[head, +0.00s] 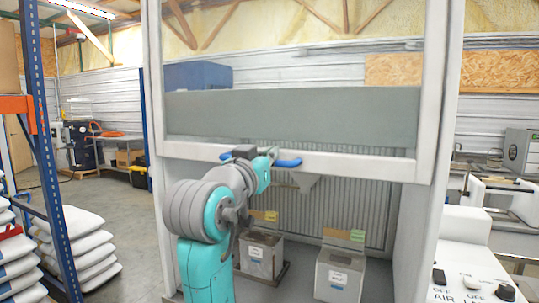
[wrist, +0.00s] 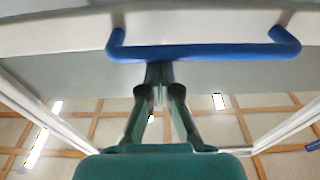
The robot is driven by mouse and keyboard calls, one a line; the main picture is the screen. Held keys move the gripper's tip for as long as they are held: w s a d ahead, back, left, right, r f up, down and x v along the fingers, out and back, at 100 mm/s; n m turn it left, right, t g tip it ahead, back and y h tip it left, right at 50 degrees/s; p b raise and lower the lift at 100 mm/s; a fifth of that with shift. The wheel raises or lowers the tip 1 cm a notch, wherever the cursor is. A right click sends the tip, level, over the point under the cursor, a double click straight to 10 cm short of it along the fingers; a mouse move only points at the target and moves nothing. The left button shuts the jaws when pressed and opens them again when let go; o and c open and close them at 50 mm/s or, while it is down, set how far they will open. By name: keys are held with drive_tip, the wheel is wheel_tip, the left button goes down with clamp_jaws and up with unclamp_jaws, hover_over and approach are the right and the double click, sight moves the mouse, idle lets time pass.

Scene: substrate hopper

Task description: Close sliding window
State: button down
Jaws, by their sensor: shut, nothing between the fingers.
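The sliding window is a clear pane in a white frame, and its bottom rail (head: 350,168) stands raised, with an open gap below it. A blue bar handle (head: 289,163) is fixed to this rail. In the wrist view, the handle (wrist: 205,52) spans the upper middle. My gripper (wrist: 159,70) is shut and empty, its fingertips at the handle's edge, left of its middle. I cannot tell whether they touch it. In the head view, my gripper (head: 243,152) is in front of the rail and hides part of the handle.
Two grey bins (head: 261,254) (head: 339,274) with labels stand inside the cabinet below the window. White posts (head: 428,210) flank the opening. A white control box (head: 470,255) is at right. Stacked sacks (head: 85,245) and a blue rack post (head: 50,150) are at left.

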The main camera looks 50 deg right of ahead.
wheel_tip(320, 180, down, 52)
drive_tip(key=shift+r, duration=0.25)
drive_tip(key=shift+f, duration=0.1)
